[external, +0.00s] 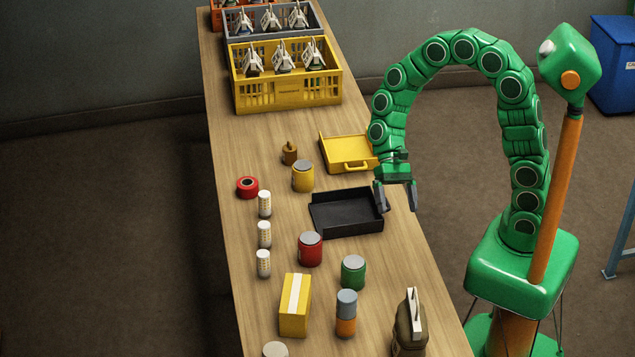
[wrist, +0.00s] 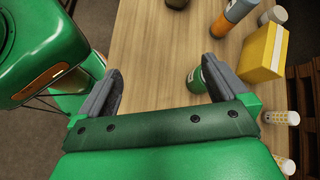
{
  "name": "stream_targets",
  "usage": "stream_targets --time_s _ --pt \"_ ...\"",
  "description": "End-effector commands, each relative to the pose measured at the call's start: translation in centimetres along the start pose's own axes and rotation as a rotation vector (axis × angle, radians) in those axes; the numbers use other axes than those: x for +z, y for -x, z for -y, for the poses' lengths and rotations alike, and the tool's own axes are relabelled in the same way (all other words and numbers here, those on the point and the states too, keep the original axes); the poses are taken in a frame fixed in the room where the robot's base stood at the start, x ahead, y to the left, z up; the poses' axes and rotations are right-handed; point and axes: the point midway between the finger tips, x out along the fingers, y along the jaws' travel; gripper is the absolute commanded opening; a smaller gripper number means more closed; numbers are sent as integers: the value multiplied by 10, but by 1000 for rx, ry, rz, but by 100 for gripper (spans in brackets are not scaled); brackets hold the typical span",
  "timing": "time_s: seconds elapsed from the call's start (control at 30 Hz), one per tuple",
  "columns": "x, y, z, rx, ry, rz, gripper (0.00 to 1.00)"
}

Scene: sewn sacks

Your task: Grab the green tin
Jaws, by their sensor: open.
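The green tin (external: 353,272) stands upright on the wooden table, right of a red tin (external: 310,248) and behind an orange and grey cylinder (external: 346,313). My gripper (external: 396,196) is open and empty. It hangs at the right edge of the black tray (external: 346,212), farther back than the green tin and above table height. In the wrist view the green tin (wrist: 196,80) shows beside the right finger of my gripper (wrist: 162,88), which partly hides it. The tin is not between the fingers.
A yellow box (external: 295,305) and a dark olive canister (external: 410,325) stand near the front. Several white bottles (external: 264,235) line the left side. A yellow tin (external: 303,176) and yellow tray (external: 346,152) lie farther back. Bare table separates the green tin from the black tray.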

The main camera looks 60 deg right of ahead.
Motion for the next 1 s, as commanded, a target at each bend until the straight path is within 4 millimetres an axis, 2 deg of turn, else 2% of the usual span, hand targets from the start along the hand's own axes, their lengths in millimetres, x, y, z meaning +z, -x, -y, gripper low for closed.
stream_targets --time_s 0.5,0.8,1.0 --pt "-66 -51 57 -123 -248 180 100" --pt "-106 -80 78 -178 -394 257 100" --pt "-119 -90 83 -195 -442 279 100"
